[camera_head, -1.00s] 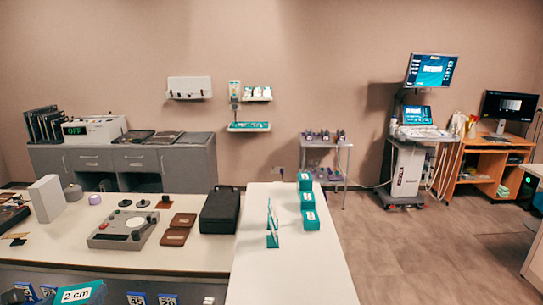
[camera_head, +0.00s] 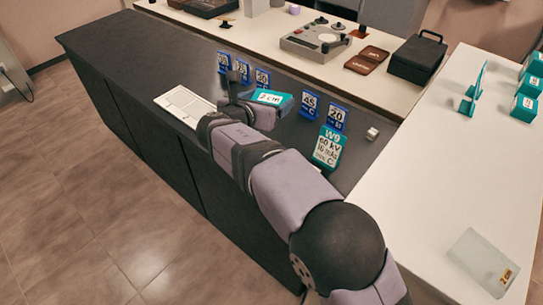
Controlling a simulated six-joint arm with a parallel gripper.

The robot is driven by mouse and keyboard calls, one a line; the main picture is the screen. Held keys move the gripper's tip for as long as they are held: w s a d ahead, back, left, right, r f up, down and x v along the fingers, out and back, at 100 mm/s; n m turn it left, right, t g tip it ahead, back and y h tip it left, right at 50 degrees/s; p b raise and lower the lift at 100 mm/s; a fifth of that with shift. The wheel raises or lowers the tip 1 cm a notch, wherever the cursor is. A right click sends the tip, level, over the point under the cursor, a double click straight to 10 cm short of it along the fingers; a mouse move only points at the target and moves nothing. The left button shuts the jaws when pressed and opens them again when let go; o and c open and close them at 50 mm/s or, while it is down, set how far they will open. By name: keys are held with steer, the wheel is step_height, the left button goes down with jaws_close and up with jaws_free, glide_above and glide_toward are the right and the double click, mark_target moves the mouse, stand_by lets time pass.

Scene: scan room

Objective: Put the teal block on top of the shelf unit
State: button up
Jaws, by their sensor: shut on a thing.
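The teal block (camera_head: 272,97), with a white label reading 2 cm, is at my gripper (camera_head: 247,97) above the dark counter (camera_head: 140,48). My gripper is shut on it, though my own arm hides part of the jaws. The block's lower side is not clear to see. No shelf unit can be made out for certain in the present view.
Blue number cards (camera_head: 309,105) and a teal sign (camera_head: 328,147) stand on the counter near my arm. A white table (camera_head: 440,180) at right bears teal boxes (camera_head: 525,108) and a clear slab (camera_head: 483,262).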

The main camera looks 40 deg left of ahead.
step_height(320, 180, down, 6)
steer(key=b, duration=0.4)
steer(key=shift+r, duration=0.15)
steer(key=shift+f+b, duration=0.3)
steer(key=shift+f, duration=4.5)
steer(key=shift+f, duration=0.25)
steer(key=o, duration=1.1)
steer(key=shift+o, duration=0.5)
steer(key=shift+b+v, duration=0.65)
steer(key=shift+v, duration=3.05)
